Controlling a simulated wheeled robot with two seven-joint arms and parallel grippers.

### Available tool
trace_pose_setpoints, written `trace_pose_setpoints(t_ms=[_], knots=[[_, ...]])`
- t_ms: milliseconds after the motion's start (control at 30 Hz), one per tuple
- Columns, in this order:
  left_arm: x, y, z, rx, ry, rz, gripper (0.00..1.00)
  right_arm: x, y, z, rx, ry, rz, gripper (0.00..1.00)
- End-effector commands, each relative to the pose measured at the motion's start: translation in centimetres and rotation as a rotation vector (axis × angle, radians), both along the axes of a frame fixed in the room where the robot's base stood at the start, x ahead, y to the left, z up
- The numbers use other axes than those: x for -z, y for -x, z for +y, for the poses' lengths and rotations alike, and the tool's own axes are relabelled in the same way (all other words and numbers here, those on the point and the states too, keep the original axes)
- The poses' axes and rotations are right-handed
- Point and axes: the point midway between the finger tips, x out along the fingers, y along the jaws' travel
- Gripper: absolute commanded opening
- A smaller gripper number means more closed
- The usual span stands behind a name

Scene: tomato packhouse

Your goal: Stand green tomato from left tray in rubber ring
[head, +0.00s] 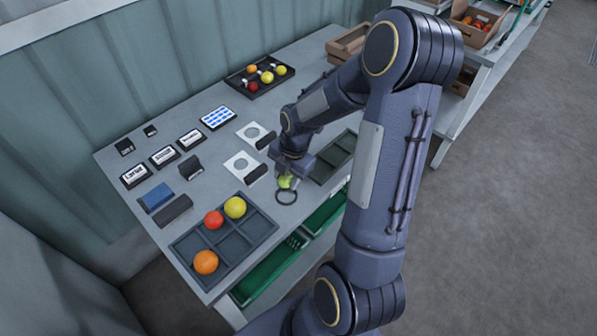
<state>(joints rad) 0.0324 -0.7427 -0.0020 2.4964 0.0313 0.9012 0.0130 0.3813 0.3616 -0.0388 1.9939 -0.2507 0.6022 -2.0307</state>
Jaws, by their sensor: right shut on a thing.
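My right gripper (291,172) is shut on the green tomato (286,182). It holds the tomato low over the table, at the far edge of the black rubber ring (287,199) as seen in the head view. I cannot tell whether the tomato touches the ring or the table. The left tray (258,212) is dark and divided into compartments. It holds a yellow tomato (235,207), a red tomato (213,220) and an orange tomato (205,262); its other compartments look empty. My left gripper is not in view.
A second divided tray (345,148), partly behind my right arm, looks empty where it shows. White cards with rings (241,164), dark blocks and labels stand on the table. A dark tray (248,89) with several tomatoes is at the back. Green crates (268,272) sit below.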

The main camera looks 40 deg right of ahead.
Motion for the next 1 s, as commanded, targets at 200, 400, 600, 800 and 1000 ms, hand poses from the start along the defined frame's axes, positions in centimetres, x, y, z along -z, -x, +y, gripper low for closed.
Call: trace_pose_setpoints(t_ms=[200, 400, 600, 800, 1000], knots=[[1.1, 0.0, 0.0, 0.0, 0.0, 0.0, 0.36, 1.5, 0.0, 0.0, 0.0, 0.0, 0.0, 0.28], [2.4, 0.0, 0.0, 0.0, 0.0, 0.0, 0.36, 3.4, 0.0, 0.1, 0.0, -0.001, 0.001, 0.28], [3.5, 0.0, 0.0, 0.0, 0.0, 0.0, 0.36, 4.7, 0.0, 0.0, 0.0, 0.001, 0.0, 0.28], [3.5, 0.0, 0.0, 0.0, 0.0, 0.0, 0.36, 4.6, 0.0, 0.0, 0.0, 0.001, 0.0, 0.28], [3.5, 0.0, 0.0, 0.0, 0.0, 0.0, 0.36, 4.6, 0.0, 0.0, 0.0, 0.001, 0.0, 0.28]])
